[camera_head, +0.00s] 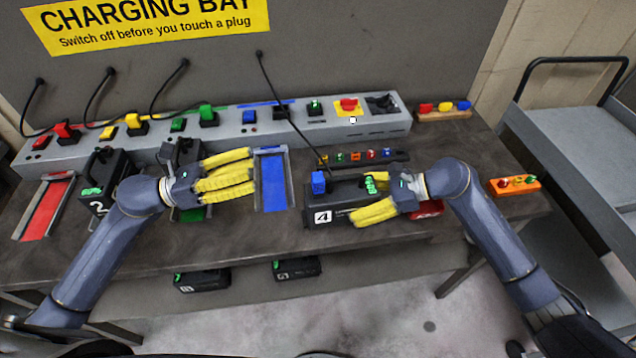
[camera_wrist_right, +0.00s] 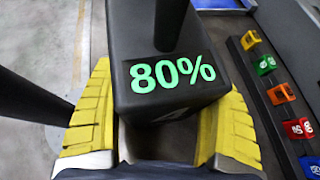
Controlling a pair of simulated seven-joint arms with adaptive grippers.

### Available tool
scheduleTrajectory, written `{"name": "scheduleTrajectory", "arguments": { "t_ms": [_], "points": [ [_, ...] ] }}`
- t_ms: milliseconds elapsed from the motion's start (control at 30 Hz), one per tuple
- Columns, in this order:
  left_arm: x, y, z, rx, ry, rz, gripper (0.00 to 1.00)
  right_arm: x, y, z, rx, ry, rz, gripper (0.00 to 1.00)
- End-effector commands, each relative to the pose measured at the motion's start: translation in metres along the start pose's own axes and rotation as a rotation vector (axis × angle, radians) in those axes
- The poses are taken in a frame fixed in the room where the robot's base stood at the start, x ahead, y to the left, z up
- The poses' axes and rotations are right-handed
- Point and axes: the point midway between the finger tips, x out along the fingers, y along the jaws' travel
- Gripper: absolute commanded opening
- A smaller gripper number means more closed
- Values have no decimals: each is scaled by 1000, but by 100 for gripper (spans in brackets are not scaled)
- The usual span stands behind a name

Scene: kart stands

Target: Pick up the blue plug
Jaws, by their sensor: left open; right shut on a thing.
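The blue plug (camera_head: 319,182) sits upright at the left end of the black battery marked 4 (camera_head: 322,216), and a black cable runs from it up to the back panel. My right gripper (camera_head: 362,198) is shut on this battery. In the right wrist view my yellow fingers (camera_wrist_right: 160,125) lie on both sides of the battery's end, which shows 80% (camera_wrist_right: 172,72) in green; the blue plug cannot be made out there. My left gripper (camera_head: 250,175) is open and empty, left of the blue plug, beside the blue lane (camera_head: 273,185).
The grey charging rail (camera_head: 225,132) with red, yellow and green plugs spans the back. Battery 2 (camera_head: 97,183) stands left by the red lane (camera_head: 45,208). A strip of coloured tags (camera_head: 355,157) lies behind battery 4. An orange block (camera_head: 515,185) sits at the right edge.

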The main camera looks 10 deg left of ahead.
Motion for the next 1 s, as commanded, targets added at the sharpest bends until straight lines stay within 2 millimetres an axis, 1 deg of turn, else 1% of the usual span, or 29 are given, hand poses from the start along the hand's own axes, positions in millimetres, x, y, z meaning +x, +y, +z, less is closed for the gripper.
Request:
{"name": "scheduleTrajectory", "arguments": {
  "t_ms": [33, 100, 300, 433, 600, 800, 1000],
  "points": [
    [5, -4, -9, 53, 30, -7, 56, 0, -1, 0, -1, 0, -2, 59],
    [9, -8, -19, 122, 67, -14, 56, 0, -1, 0, -1, 0, -2, 59],
    [18, -14, -38, 243, 128, -30, 56, 0, -1, 0, -1, 0, -2, 59],
    [29, -16, -43, 269, 139, -35, 56, 0, -1, 0, -1, 0, -2, 59],
    [54, -16, -47, 273, 140, -36, 56, 0, -1, 0, -1, 0, -2, 59],
    [77, -16, -50, 272, 140, -34, 56, 0, -1, 0, -1, 0, -2, 59],
    [86, -16, -52, 270, 142, -33, 56, 0, -1, 0, -1, 0, -2, 59]
  ]
}}
